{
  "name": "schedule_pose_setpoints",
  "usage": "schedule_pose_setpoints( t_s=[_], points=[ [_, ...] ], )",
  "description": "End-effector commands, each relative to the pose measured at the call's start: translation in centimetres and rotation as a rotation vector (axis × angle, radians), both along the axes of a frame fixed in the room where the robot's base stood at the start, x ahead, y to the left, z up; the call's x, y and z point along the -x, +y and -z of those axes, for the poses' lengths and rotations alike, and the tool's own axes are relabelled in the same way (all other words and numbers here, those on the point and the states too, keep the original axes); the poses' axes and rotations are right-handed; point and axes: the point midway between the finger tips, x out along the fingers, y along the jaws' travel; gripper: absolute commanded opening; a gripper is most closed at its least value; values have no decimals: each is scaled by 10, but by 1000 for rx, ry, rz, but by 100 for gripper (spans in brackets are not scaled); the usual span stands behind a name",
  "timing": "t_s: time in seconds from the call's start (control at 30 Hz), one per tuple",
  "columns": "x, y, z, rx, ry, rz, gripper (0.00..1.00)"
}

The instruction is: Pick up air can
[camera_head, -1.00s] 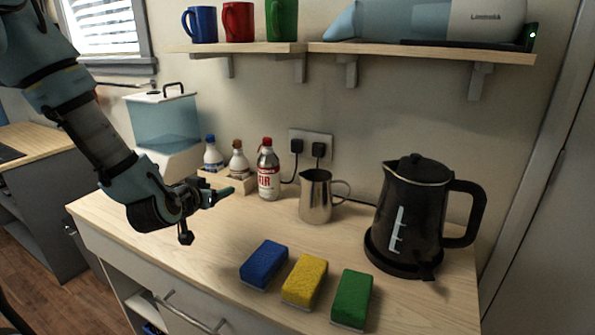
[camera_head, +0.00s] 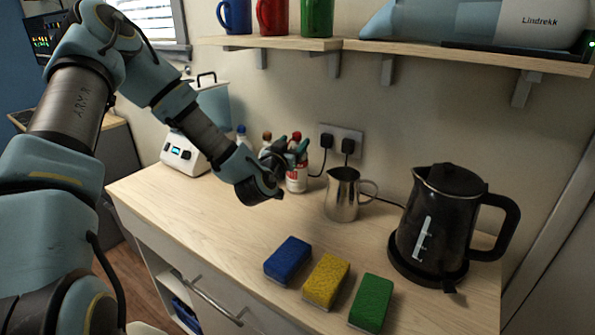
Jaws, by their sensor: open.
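The air can (camera_head: 297,181), a silver-and-white can with red lettering and a red cap, stands upright on the wooden counter near the wall. My gripper (camera_head: 288,157) is open. Its dark fingers are at the upper part of the can and overlap it in the picture, hiding its middle. The red cap shows above the fingers and the lower body shows below. I cannot tell whether the fingers are around the can or just in front of it.
A steel pitcher (camera_head: 342,196) stands just right of the can, then a black kettle (camera_head: 437,222). Two small bottles, partly hidden, stand left of the can. Blue (camera_head: 288,260), yellow (camera_head: 326,280) and green (camera_head: 371,302) sponges lie in front. A shelf (camera_head: 420,51) runs above.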

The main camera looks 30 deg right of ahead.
Motion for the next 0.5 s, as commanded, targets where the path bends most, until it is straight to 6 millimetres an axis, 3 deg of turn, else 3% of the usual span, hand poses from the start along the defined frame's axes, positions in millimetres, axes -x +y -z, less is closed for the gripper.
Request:
schedule_pose_setpoints(
  t_s=[0.23, 0.5],
  points=[
    [-23, -23, -3, 1, 1, -1, 69],
    [-27, -27, 0, 0, 0, 0, 69]
  ],
)
